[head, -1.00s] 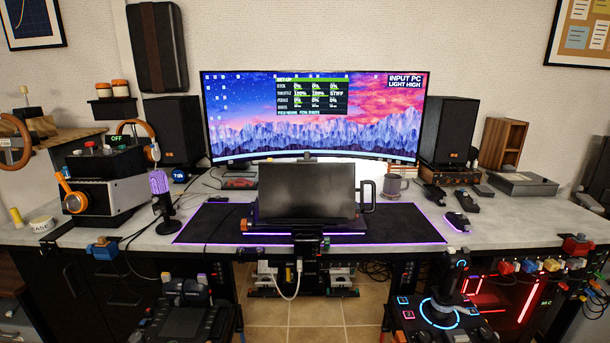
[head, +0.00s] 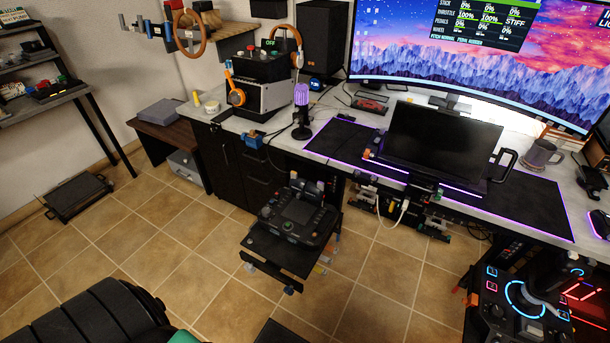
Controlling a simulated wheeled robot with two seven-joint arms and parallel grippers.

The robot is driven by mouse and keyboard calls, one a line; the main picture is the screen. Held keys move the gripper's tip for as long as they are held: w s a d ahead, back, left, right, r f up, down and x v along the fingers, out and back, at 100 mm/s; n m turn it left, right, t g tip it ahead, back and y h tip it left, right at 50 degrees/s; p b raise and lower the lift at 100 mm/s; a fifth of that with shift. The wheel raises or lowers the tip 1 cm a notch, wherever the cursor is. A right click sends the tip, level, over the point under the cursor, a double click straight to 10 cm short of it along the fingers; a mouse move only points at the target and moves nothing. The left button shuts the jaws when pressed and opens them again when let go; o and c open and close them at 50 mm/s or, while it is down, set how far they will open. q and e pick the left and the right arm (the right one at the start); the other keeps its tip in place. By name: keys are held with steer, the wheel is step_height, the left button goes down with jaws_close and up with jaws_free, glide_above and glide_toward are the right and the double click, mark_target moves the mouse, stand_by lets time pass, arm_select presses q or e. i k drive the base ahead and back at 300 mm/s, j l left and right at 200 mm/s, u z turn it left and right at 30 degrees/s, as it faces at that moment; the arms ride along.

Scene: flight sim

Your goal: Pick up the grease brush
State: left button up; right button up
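I cannot make out a grease brush for certain. A small pale tub (head: 211,106) stands at the left end of the grey desk. A small upright yellow piece (head: 196,98) stands beside it, too small to tell what it is. Neither of my grippers shows in the head view.
The desk (head: 325,150) holds a headphone stand box (head: 262,97), purple microphone (head: 301,97) and laptop-like screen (head: 443,137). A control panel on a stand (head: 295,215) juts out before it. Tiled floor (head: 150,235) is open at left. A black ridged shape (head: 100,315) fills the lower left.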

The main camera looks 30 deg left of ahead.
mark_target(194, 93)
steer(key=u, duration=1.75)
